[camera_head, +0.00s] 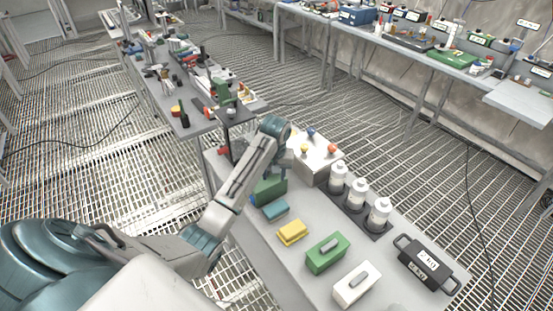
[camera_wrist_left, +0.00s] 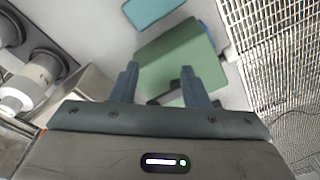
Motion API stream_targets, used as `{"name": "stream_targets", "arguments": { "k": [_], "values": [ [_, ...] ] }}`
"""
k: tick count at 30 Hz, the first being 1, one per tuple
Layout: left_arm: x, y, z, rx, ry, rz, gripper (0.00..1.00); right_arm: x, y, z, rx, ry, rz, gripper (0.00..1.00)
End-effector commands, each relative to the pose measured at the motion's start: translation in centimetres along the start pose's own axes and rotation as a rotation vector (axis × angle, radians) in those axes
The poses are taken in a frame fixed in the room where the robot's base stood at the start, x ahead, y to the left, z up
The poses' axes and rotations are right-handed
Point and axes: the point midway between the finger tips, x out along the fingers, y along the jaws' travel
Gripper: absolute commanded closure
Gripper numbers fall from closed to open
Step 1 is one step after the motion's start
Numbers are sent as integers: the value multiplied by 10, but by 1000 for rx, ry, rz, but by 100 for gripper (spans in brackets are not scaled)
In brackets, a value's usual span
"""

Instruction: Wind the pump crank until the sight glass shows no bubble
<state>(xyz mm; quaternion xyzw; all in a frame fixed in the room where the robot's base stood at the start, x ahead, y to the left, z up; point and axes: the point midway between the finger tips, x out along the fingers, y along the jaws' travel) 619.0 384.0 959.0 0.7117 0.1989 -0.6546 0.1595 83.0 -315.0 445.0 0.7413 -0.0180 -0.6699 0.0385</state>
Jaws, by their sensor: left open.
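A green block-like housing (camera_head: 270,189) stands on the near bench, partly hidden by my left arm. It may be the pump, but I cannot make out a crank or a sight glass on it. In the left wrist view the green housing (camera_wrist_left: 178,55) lies just ahead of my left gripper (camera_wrist_left: 160,72). Its two dark fingers are apart with nothing clearly held between them. A dark part shows by the fingers at the housing's near edge; I cannot tell whether they touch. In the head view the gripper is largely hidden behind my arm. My right gripper is not in view.
A teal block (camera_head: 275,211), yellow block (camera_head: 292,232), green case (camera_head: 328,252) and white case (camera_head: 357,285) line the near bench. A metal box with coloured knobs (camera_head: 312,163), white bottles (camera_head: 358,193) and a black handled case (camera_head: 427,263) stand along its far side.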

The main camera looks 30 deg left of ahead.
Motion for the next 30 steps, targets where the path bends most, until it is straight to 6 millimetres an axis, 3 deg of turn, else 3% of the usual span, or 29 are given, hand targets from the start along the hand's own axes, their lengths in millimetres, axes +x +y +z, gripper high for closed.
{"name": "stream_targets", "arguments": {
  "k": [1, 6, 10, 14, 20, 30],
  "values": [
    [-16, 0, -23, -39, -9, 4, 58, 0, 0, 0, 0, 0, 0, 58],
    [-56, -1, -70, -155, -59, 15, 58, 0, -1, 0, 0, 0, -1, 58],
    [-76, -2, -88, -205, -85, 22, 58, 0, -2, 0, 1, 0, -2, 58],
    [-81, -2, -94, -225, -96, 25, 58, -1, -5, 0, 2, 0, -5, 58],
    [-60, -2, -92, -226, -100, 24, 58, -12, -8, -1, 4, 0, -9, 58],
    [2, 0, -86, -226, -99, 24, 58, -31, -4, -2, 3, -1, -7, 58]
  ]
}}
